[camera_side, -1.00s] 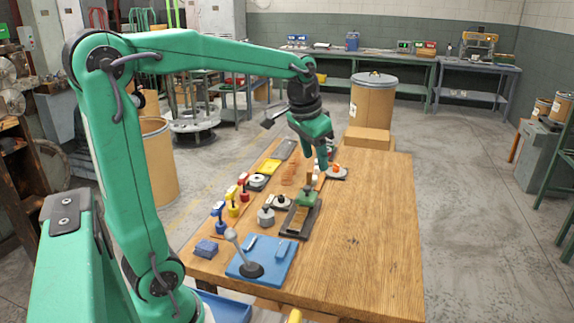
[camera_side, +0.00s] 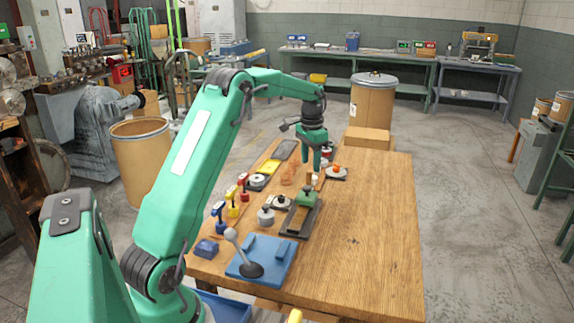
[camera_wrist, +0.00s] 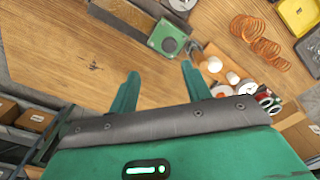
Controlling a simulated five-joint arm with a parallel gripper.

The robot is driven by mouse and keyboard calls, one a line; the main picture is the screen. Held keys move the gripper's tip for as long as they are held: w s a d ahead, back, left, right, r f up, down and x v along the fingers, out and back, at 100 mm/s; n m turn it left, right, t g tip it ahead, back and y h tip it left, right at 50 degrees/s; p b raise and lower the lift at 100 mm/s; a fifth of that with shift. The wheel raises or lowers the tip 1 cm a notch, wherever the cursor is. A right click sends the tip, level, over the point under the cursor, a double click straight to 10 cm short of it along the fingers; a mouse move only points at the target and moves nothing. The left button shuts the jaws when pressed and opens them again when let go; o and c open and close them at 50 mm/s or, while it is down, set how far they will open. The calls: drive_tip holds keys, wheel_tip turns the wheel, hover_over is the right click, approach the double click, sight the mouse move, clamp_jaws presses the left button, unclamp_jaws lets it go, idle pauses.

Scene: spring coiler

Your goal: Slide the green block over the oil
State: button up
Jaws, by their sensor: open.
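The green block (camera_side: 307,198) sits at the far end of a dark narrow holder (camera_side: 284,233) on the wooden table. In the wrist view the green block (camera_wrist: 168,38) has a round grey part on top, and the dark holder (camera_wrist: 110,12) runs to its upper left. I cannot make out any oil on the holder. My gripper (camera_side: 317,168) points down above the table, beyond the block and apart from it. In the wrist view my gripper (camera_wrist: 160,70) is open, with nothing between its fingers, and the block lies ahead of the fingertips.
Copper coils (camera_side: 288,174), a yellow tray (camera_side: 269,167) and small white cylinders (camera_wrist: 213,64) stand near my gripper. A grey weight (camera_side: 266,216), coloured clamps (camera_side: 233,206) and a blue plate with a lever (camera_side: 277,254) line the table's left. The right half is clear.

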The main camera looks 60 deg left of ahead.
sight(307, 187)
drive_tip(key=shift+w+a+f, duration=0.1)
drive_tip(key=shift+a+f, duration=0.85)
drive_tip(key=shift+f, duration=0.05)
drive_tip(key=shift+f, duration=0.1)
drive_tip(key=shift+f, duration=3.8)
drive_tip(key=shift+d, duration=0.1)
clamp_jaws()
